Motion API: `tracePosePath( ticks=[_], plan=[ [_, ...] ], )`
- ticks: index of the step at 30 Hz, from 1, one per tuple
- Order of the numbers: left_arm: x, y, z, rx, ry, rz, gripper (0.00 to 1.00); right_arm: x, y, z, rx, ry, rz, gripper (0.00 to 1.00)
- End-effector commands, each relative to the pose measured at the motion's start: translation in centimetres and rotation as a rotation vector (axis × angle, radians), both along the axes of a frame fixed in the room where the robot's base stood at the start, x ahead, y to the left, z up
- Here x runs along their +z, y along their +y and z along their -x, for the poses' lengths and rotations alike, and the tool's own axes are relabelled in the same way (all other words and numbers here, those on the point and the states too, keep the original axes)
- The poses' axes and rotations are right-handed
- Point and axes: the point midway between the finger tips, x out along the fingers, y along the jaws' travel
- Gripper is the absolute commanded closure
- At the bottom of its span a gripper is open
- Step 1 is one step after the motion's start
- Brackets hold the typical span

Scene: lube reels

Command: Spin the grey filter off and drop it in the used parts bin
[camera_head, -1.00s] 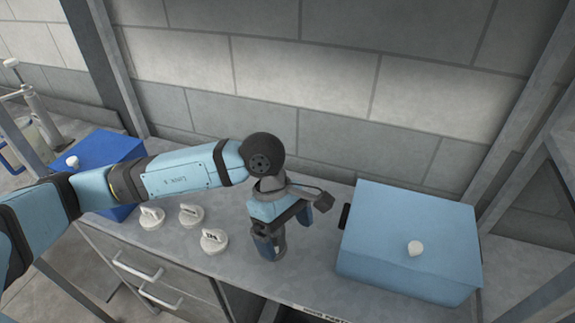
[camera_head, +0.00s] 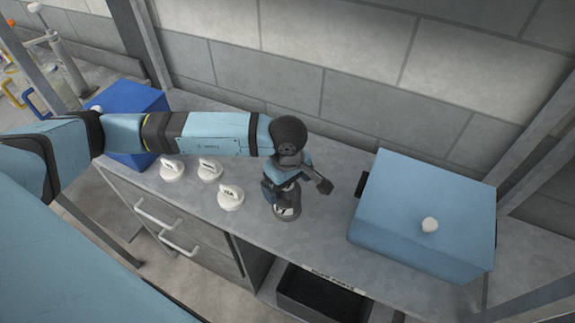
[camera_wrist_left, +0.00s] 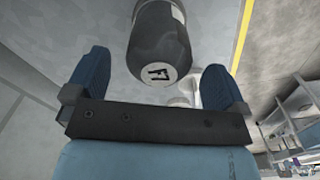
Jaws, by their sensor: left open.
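A black open bin (camera_head: 318,298) sits below the bench's front edge, under a label ending in what looks like "PARTS". My right gripper is not in view.
Three white discs with upright handles (camera_head: 231,198) stand on the bench left of the gripper. A light blue box (camera_head: 420,200) with a white knob stands to the right, a dark blue box (camera_head: 140,103) at left. The block wall rises behind.

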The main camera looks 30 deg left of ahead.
Motion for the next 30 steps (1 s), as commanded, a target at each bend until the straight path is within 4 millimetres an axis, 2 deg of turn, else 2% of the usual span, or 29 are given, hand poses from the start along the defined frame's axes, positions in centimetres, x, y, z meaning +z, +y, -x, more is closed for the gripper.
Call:
tracePosePath(
  ticks=[6,17,18,24,26,30],
  plan=[
    [-2.5,-0.1,0.1,-0.001,0.002,0.000,0.00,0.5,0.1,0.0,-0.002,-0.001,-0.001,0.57],
    [-3.1,0.0,0.0,-0.001,0.000,0.000,0.00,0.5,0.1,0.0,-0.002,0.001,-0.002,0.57],
    [-3.1,0.0,0.0,-0.001,0.000,0.000,0.02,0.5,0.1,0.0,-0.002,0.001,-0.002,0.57],
    [-3.1,0.0,0.0,-0.001,0.000,0.001,0.48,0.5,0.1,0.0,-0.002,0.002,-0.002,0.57],
    [-3.1,0.0,0.0,-0.001,0.000,0.000,0.61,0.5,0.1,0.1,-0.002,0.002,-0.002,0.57],
    [-3.2,0.0,0.0,0.057,0.000,0.001,0.61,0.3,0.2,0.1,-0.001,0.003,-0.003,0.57]
  ],
)
